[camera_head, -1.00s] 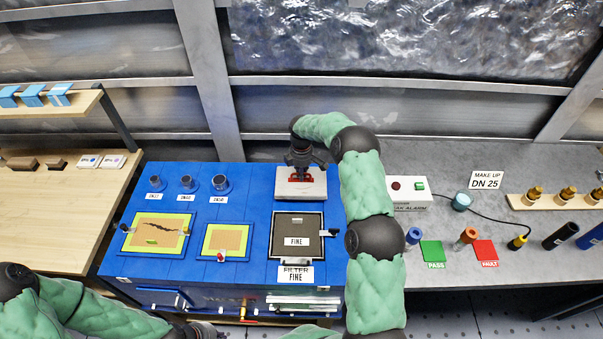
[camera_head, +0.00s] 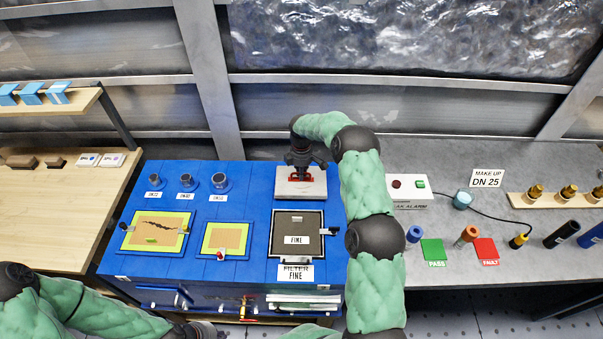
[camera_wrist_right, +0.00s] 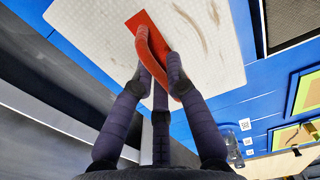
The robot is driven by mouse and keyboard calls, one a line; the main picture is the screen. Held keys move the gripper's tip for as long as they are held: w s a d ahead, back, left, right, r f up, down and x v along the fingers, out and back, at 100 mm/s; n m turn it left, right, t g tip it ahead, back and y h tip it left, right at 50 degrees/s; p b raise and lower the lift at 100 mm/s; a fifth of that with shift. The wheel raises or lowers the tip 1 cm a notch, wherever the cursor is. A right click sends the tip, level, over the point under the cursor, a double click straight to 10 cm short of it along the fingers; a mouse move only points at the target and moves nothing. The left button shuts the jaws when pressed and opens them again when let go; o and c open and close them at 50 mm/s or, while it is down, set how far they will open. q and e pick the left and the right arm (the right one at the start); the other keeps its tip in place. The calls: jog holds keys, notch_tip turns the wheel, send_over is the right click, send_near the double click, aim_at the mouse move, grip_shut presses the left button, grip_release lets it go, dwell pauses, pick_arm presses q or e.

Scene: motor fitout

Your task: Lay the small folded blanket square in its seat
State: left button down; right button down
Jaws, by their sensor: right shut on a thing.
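A whitish quilted square pad with a red strap handle (camera_wrist_right: 152,48) on top looks like the blanket square (camera_wrist_right: 90,30). In the head view the blanket square (camera_head: 316,191) is at the back right of the blue bench, above the dark square marked FINE. My right gripper (camera_wrist_right: 160,72) is shut on the red handle, above the middle of the pad; it also shows in the head view (camera_head: 301,174). Whether the pad touches the bench is hard to tell. My left gripper (camera_head: 198,331) is at the bottom edge, partly cut off, its fingers unclear.
The blue bench (camera_head: 258,180) carries a large yellow-green frame (camera_head: 130,243) with a dark crack mark, a smaller frame (camera_head: 204,240), and a dark FINE panel (camera_head: 300,222). Several short cylinders (camera_head: 186,181) stand at the back left. A grey counter (camera_head: 430,160) lies right.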

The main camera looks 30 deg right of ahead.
jog(key=shift+f+b, duration=0.55)
jog(key=shift+f, duration=0.05)
dwell(1.8)
jog(key=c, duration=1.2)
grip_release()
jog(key=shift+o, duration=0.2)
